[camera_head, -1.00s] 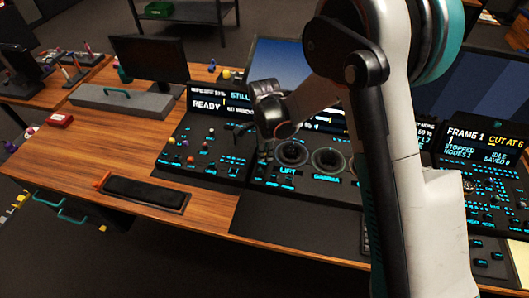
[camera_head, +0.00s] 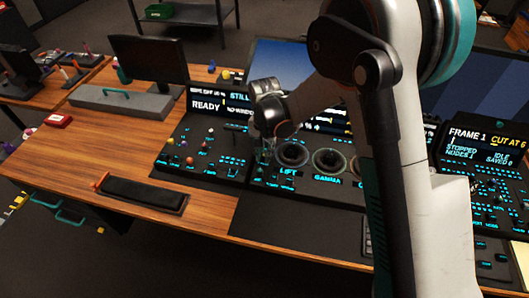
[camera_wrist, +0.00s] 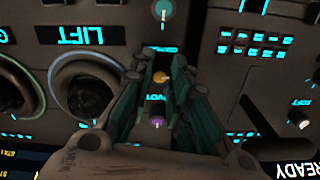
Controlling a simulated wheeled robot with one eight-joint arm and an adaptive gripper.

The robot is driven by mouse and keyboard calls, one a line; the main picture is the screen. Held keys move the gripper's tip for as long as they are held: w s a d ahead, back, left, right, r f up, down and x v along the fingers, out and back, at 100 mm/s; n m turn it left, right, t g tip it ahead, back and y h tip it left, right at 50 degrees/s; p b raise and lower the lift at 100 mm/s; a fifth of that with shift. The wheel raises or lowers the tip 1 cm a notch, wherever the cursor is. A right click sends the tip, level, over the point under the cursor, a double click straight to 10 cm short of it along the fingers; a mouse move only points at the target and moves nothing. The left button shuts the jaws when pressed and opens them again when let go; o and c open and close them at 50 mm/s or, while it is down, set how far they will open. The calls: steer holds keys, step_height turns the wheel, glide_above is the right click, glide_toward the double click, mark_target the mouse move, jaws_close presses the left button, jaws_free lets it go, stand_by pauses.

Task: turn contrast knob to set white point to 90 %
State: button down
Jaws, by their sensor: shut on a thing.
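My gripper (camera_head: 262,152) reaches down to the dark control panel, left of the LIFT trackball. In the wrist view my gripper (camera_wrist: 163,66) has its teal fingers closed in around a small orange-topped knob (camera_wrist: 161,77). The fingers hide the knob's sides. Its label is partly covered, so I cannot read whether it is the contrast knob. A purple-topped knob (camera_wrist: 157,122) shows between the fingers, nearer the palm. A grey-teal knob (camera_wrist: 163,10) stands beyond the fingertips. No white point value is legible.
The LIFT trackball ring (camera_head: 292,155) is close beside my gripper, with the GAMMA ring (camera_head: 328,162) further right. A left panel (camera_head: 205,150) has several small coloured knobs. Screens stand behind the panels. The wooden desk (camera_head: 130,150) is partly clear at left.

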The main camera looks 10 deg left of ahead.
steer(key=n, duration=0.3)
steer(key=shift+n, duration=2.3)
steer(key=c, duration=1.5)
jaws_free()
step_height(320, 180, up, 12)
steer(key=shift+w, duration=0.1)
